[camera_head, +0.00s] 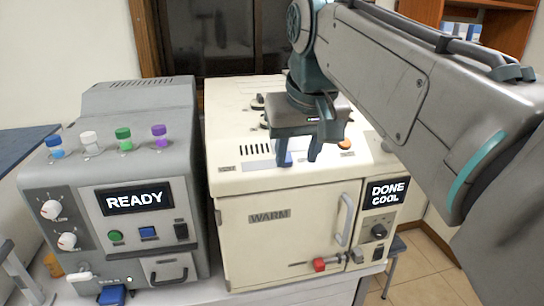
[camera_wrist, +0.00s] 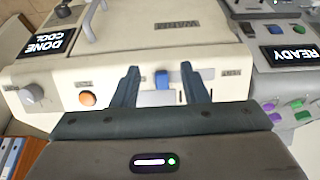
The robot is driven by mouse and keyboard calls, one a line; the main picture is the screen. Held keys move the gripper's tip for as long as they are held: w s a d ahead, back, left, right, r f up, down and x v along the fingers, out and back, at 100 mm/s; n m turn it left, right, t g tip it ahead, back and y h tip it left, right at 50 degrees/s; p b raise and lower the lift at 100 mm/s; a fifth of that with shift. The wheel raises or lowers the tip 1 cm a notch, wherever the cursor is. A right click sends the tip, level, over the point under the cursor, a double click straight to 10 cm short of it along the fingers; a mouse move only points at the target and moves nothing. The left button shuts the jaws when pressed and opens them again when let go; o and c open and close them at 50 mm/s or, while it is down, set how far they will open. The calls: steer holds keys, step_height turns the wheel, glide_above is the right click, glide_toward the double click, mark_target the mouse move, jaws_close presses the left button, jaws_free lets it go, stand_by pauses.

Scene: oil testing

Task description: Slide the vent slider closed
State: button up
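The vent slider has a blue knob (camera_head: 286,159) on the sloped top front of the cream oven (camera_head: 285,205), to the right of the dark vent slots (camera_head: 255,149). In the wrist view, which shows the oven upside down, the blue knob (camera_wrist: 162,79) appears between my two fingertips, beside a pale plate. My gripper (camera_head: 300,158) is open above the oven's top front. Its fingers also show in the wrist view (camera_wrist: 160,72), spread on either side of the knob, with no visible contact. The gripper partly hides the slider area in the head view.
An orange button (camera_head: 346,144) sits right of my gripper. The oven front has a door handle (camera_head: 344,220), a red latch knob (camera_head: 319,265) and a display reading DONE COOL (camera_head: 387,192). A grey machine (camera_head: 90,190) with coloured-cap vials stands at left.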

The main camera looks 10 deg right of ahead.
step_height(320, 180, up, 10)
steer(key=b, duration=0.2)
steer(key=x, duration=0.4)
steer(key=b+x, duration=0.1)
steer(key=x, duration=0.4)
steer(key=b+x, duration=0.1)
steer(key=x, duration=0.4)
steer(key=shift+w+r, duration=0.15)
steer(key=shift+w, duration=0.25)
jaws_close()
